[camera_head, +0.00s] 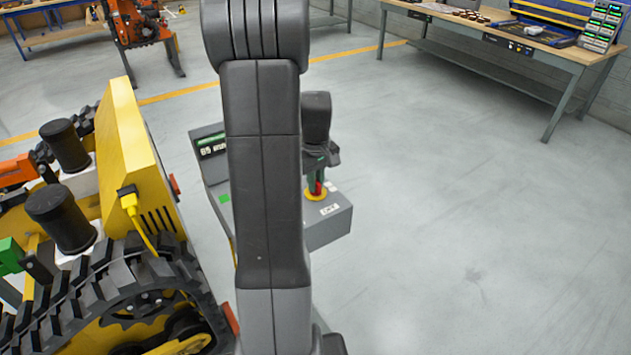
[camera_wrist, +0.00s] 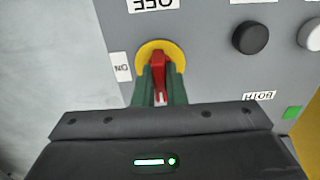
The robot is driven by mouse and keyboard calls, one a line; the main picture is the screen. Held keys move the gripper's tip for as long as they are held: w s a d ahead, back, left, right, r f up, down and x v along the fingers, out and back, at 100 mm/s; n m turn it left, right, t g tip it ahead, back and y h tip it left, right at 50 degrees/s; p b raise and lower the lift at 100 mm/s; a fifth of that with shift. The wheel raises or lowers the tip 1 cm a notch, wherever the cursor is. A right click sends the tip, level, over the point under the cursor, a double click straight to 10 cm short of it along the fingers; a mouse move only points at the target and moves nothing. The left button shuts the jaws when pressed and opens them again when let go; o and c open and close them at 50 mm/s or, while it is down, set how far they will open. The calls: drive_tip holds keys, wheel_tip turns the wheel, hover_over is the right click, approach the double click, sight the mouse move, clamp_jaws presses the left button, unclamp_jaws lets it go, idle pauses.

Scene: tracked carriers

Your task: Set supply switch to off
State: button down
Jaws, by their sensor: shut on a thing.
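The supply switch (camera_wrist: 158,66) is a red handle on a round yellow plate, set in a grey control box. In the wrist view my gripper (camera_wrist: 159,92) has its green fingers shut on the red handle. The handle lies nearly in line with the fingers. An "OFF" label (camera_wrist: 153,4) and an "ON" label (camera_wrist: 122,69) sit beside the yellow plate. In the head view my gripper (camera_head: 318,180) is at the switch on the box top (camera_head: 330,222), and my arm hides much of the box.
A black knob (camera_wrist: 250,38), a white knob (camera_wrist: 312,34) and a green square (camera_wrist: 292,112) are also on the panel. A yellow tracked carrier (camera_head: 135,150) stands close to the left of the box. The floor (camera_head: 470,220) to the right is clear. A workbench (camera_head: 500,35) stands at the back right.

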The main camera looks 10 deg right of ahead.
idle(0.4)
drive_tip(key=c, duration=1.5)
unclamp_jaws()
wheel_tip(320, 180, up, 14)
drive_tip(key=shift+f, duration=0.1)
wheel_tip(320, 180, down, 14)
drive_tip(key=shift+r, duration=0.1)
